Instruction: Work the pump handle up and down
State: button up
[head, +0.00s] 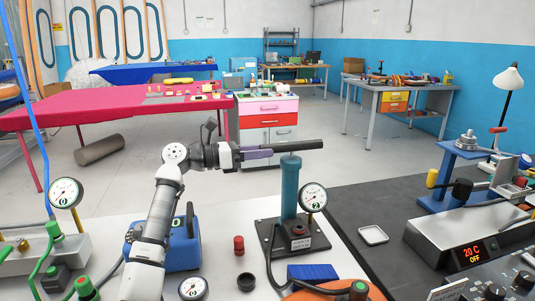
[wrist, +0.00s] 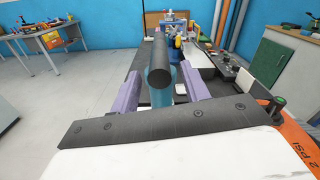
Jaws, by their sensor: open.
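The pump has an upright teal cylinder (head: 290,187) on a black base plate (head: 270,240), with a black horizontal bar handle (head: 296,146) across its top. My gripper (head: 268,152) reaches in from the left at the handle's height. In the wrist view, the handle (wrist: 158,62) points end-on toward me, and the teal cylinder shows below it. The purple fingers of my gripper (wrist: 162,88) stand open on either side of the handle's near end, with a gap visible at each side. The handle looks level and near the cylinder's top.
A round gauge (head: 313,196) stands beside the cylinder. A blue box (head: 183,247) and a small red cylinder (head: 239,244) are left of the pump. The air around the handle's right end is clear.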

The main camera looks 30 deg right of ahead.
jog(key=b+v, duration=0.2)
jog(key=v, duration=0.9)
jog(key=shift+a, duration=0.2)
jog(key=shift+f, duration=0.1)
